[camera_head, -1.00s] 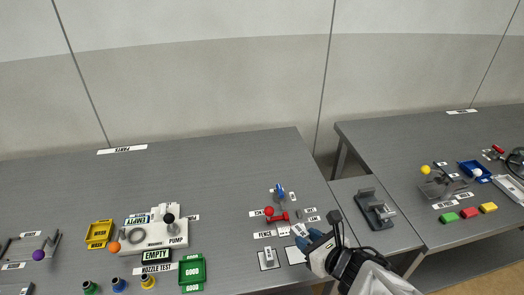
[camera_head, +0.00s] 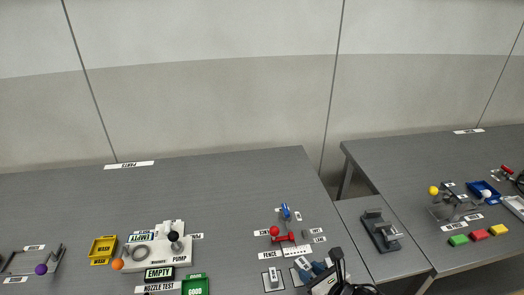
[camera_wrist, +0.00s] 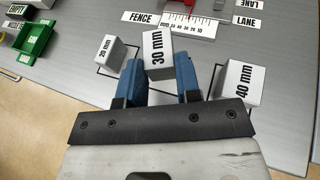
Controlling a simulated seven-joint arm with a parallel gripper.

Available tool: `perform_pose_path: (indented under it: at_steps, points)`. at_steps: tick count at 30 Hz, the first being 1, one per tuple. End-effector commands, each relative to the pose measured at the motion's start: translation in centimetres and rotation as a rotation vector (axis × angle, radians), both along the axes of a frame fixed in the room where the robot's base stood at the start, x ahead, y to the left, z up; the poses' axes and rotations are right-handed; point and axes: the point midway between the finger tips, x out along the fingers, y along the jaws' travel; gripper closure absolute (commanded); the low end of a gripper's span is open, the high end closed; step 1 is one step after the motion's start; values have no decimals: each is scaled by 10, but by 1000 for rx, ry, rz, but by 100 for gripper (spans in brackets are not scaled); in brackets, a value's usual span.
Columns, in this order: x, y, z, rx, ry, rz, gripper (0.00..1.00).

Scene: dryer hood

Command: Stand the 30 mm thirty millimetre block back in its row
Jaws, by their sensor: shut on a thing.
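The white 30 mm block (camera_wrist: 158,48) is between the blue fingers of my gripper (camera_wrist: 161,80) in the wrist view, its label facing the camera. My gripper is shut on it. In the head view the block (camera_head: 302,263) shows at the tip of my gripper (camera_head: 312,268). The 20 mm block (camera_wrist: 111,50) stands to its left, and also shows in the head view (camera_head: 273,278). The 40 mm block (camera_wrist: 243,80) stands to its right. Black outlines on the table are partly hidden by the fingers. I cannot tell whether the held block touches the table.
Beyond the blocks lie the FENCE label (camera_wrist: 143,17), a ruler strip (camera_wrist: 190,26) and a red-handled fixture (camera_head: 283,238). A green tray (camera_wrist: 36,38) is at far left in the wrist view. A grey metal fixture (camera_head: 381,233) stands right of my gripper.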

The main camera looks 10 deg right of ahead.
Motion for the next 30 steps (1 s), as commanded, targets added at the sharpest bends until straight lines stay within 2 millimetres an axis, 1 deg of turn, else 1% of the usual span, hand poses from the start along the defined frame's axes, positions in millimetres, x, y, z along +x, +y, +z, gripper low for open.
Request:
perform_pose_path:
  at_steps: [3, 7, 22, 23, 27, 30]
  points:
    - [0, 0, -13, 1, 1, 1, 99]
    - [0, 0, -23, -1, 0, 0, 99]
    - [0, 0, -28, 0, 1, 0, 99]
    - [0, 0, -28, 0, 1, 0, 66]
    - [0, 0, -28, -1, 1, 0, 44]
    - [0, 0, -28, -1, 1, 0, 43]
